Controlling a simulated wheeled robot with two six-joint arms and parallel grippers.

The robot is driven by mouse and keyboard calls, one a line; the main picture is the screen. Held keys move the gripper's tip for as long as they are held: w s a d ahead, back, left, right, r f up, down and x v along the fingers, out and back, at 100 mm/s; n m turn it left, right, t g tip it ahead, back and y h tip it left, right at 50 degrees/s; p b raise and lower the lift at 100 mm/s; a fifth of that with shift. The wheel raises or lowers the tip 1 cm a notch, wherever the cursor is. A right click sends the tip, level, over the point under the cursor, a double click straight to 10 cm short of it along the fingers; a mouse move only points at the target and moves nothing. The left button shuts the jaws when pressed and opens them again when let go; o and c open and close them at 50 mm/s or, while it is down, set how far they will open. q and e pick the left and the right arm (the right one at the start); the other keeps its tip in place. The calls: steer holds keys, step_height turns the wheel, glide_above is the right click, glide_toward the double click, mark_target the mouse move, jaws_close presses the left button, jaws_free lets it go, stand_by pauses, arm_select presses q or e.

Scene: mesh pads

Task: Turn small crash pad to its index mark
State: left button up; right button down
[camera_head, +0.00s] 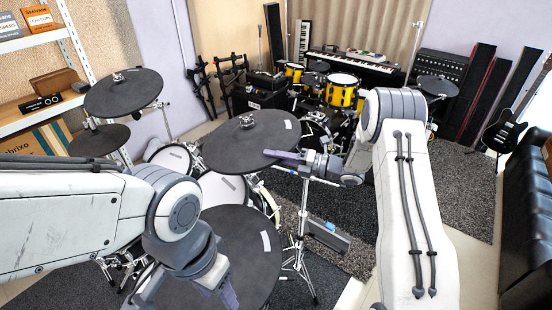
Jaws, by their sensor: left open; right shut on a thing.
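The small crash pad appears to be the dark round pad (235,150) in the middle, tilted on its stand with a wing nut at its centre. A short pale mark shows near its right edge. My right gripper (284,157) is shut on the pad's front right rim. My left gripper (226,297) is open and empty, low over the larger-looking near pad (258,225), which also has a pale mark. My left wrist hides part of that near pad. An index mark on the stand cannot be made out.
Two more dark pads, a larger one (122,95) and a smaller one (97,140), stand at left beside shelves (40,110). White-headed drums (222,190) sit below the middle pad. A yellow drum kit (341,88) and keyboard (352,62) are behind. A black sofa (524,215) lines the right.

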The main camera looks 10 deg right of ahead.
steer(key=c, duration=0.8)
jaws_free()
steer(key=shift+f, duration=0.1)
steer(key=shift+s, duration=0.1)
steer(key=b+v, duration=0.5)
steer(key=v, duration=0.5)
steer(key=shift+s+d, duration=0.1)
steer(key=shift+d, duration=0.2)
